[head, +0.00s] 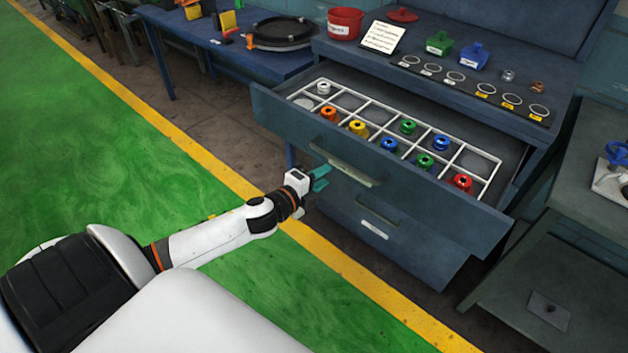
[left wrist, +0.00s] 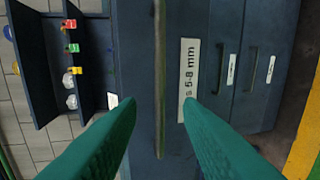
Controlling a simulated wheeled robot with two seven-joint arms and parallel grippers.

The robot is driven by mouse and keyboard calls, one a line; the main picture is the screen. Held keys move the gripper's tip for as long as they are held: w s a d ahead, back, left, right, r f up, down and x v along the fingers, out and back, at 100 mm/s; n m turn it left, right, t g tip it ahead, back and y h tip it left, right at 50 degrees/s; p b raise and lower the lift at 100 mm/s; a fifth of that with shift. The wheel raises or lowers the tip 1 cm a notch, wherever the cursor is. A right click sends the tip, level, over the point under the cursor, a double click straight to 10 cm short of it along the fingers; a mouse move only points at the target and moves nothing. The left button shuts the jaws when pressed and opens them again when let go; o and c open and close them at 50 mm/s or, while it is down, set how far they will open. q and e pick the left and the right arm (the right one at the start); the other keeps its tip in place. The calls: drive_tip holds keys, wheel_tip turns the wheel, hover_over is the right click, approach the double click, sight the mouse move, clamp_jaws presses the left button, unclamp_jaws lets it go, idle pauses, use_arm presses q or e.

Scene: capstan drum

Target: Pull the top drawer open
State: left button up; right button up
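The top drawer (head: 440,207) of the blue cabinet stands pulled out, showing a white-wire grid with coloured spools inside. Its long bar handle (head: 343,163) is on the front face; in the left wrist view the handle (left wrist: 160,75) runs upright, beside a white label (left wrist: 188,80) ending in "5-8 mm". My left gripper (head: 321,181), with teal fingers, is near the handle in the head view. In the left wrist view the fingers (left wrist: 160,108) are apart, one on each side of the handle's line, with no visible grip on it. My right gripper is not in view.
Lower drawers (head: 395,243) below are shut. The cabinet top holds a red tub (head: 344,23), a card and a row of rings. A blue table (head: 225,40) stands left, a grey bench (head: 590,205) right. Green floor (head: 90,130) in front is clear.

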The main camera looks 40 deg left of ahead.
use_arm(q)
drive_tip(key=shift+v, duration=1.35)
drive_tip(key=s+a+f+n+g+y, duration=0.1)
drive_tip(key=s+f+n+g, duration=0.2)
drive_tip(key=f, duration=0.7)
drive_tip(key=s+a+f+n+g+y, duration=0.1)
drive_tip(key=s+f+n+g, duration=0.3)
drive_tip(key=f, duration=0.6)
drive_tip(key=s+a+f+n+y, duration=0.15)
drive_tip(key=s+f, duration=0.35)
drive_tip(key=f, duration=0.5)
drive_tip(key=s+d+f+n+g, duration=0.2)
drive_tip(key=s+d+f, duration=0.2)
drive_tip(key=s, duration=0.5)
drive_tip(key=s+d+f+n+g+h, duration=0.1)
drive_tip(key=s+d+f+n+g, duration=0.2)
drive_tip(key=s+d+f, duration=0.2)
drive_tip(key=s+d+f+n+g+h, duration=0.1)
drive_tip(key=s+d+f+n+g, duration=0.1)
drive_tip(key=s+f, duration=0.7)
drive_tip(key=s+d+n, duration=0.1)
drive_tip(key=s+d, duration=0.1)
drive_tip(key=s, duration=0.4)
drive_tip(key=shift+d+g, duration=0.25)
drive_tip(key=shift+g, duration=0.05)
drive_tip(key=shift+f+h, duration=0.1)
drive_tip(key=shift+h, duration=0.15)
